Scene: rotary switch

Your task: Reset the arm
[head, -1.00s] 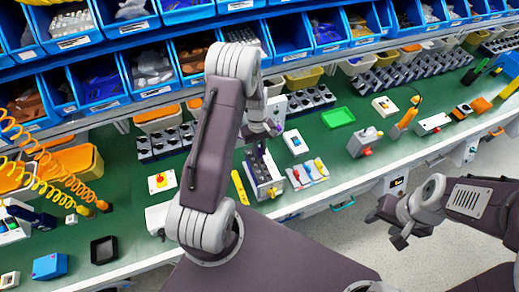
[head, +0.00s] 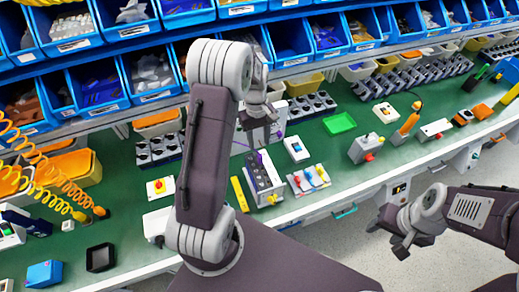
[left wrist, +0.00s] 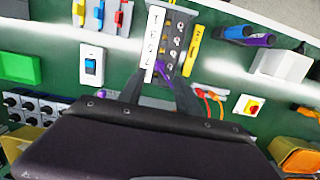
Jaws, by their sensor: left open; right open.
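A small box-shaped switch unit (head: 264,182) stands on the green bench, with a dark face, a row of round fittings and purple parts. In the left wrist view the unit (left wrist: 172,42) shows a white strip with dark marks, just beyond my fingertips. My left gripper (head: 259,138) is open and empty, above and behind the unit in the head view. In the left wrist view its two fingers (left wrist: 160,92) are spread, with a purple part visible between them. I cannot tell whether they touch it. My right gripper (head: 390,230) is open and empty, off the bench's front edge.
A yellow bar (head: 240,194) lies left of the unit. A plate of coloured levers (head: 308,179) and a white box with a blue switch (head: 296,149) are to its right. Blue bins (head: 295,42) line the back.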

